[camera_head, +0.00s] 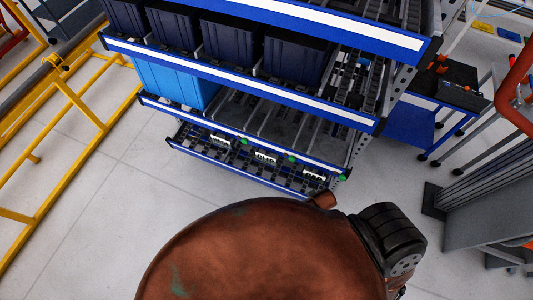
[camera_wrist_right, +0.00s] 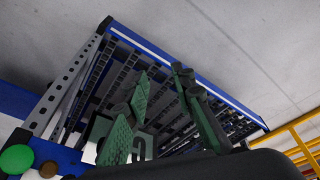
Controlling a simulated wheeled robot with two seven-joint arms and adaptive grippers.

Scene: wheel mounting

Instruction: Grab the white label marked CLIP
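Three small white labels with dark lettering are on the front of the lowest rack level in the head view. The middle one (camera_head: 265,158) seems to read CLIP, but the print is small. In the right wrist view my right gripper (camera_wrist_right: 160,84) has its two green fingers spread apart over the slatted rack level. A white label (camera_wrist_right: 142,153) with a dark mark shows low behind and beside the left finger, partly hidden. I cannot tell which label it is, or whether a finger touches it. My left gripper is not in view.
The blue rack (camera_head: 250,52) holds dark bins (camera_head: 230,40) above and a light blue bin (camera_head: 172,85) lower left. Green knobs (camera_head: 291,158) sit near the labels. Yellow rails (camera_head: 65,150) stand left. A blue cart (camera_head: 415,120) stands right. Floor is clear in front-left of the rack.

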